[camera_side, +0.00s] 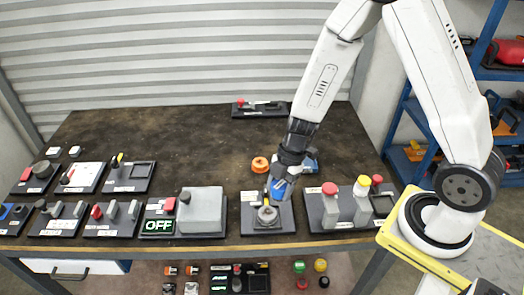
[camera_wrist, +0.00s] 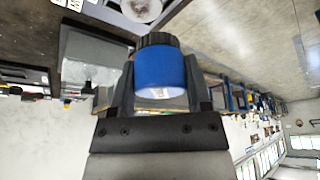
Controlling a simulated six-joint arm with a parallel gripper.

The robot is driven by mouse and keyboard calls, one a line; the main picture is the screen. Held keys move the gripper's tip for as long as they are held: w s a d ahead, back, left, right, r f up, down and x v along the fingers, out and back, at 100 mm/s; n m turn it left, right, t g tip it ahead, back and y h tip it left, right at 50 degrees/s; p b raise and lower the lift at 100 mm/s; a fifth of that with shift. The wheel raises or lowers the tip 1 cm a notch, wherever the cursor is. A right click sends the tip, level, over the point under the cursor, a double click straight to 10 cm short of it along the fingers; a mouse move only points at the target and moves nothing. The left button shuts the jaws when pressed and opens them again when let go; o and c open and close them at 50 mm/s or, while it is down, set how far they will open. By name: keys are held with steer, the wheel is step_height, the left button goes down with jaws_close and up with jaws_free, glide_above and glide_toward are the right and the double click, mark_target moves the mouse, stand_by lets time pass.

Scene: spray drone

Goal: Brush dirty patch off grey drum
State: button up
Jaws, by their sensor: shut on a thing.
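My gripper (camera_side: 283,178) is shut on a blue brush (camera_side: 277,190) and tilts down over the front middle of the table. In the wrist view the blue brush (camera_wrist: 160,73) sits between the two fingers, with its dark ribbed end (camera_wrist: 157,40) pointing away from me. The grey drum (camera_side: 267,216) stands on a dark plate just below the brush. In the wrist view the drum (camera_wrist: 143,8) shows at the top edge, partly cut off, beyond the brush's dark end. I cannot tell whether the brush touches it. The dirty patch cannot be made out clearly.
A plate with a grey box (camera_side: 201,210) and a green OFF sign (camera_side: 158,226) stands left of the drum. A plate with red and yellow knobs (camera_side: 361,185) stands to the right. An orange ring (camera_side: 260,164) lies behind.

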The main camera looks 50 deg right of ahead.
mark_target(274, 215)
step_height(274, 215, down, 7)
steer(key=shift+r, duration=0.2)
steer(key=shift+w+a, duration=0.2)
steer(key=shift+w, duration=0.1)
steer(key=shift+c, duration=0.5)
steer(key=shift+w+a+f, duration=0.25)
steer(key=shift+w+a, duration=0.5)
steer(key=shift+a, duration=0.05)
steer(key=shift+w+a, duration=1.05)
steer(key=shift+a, duration=0.05)
steer(key=s+d, duration=0.4)
steer(key=shift+d+r, duration=0.15)
steer(key=shift+r, duration=0.05)
steer(key=shift+s+r, duration=0.1)
steer(key=shift+r, duration=3.8)
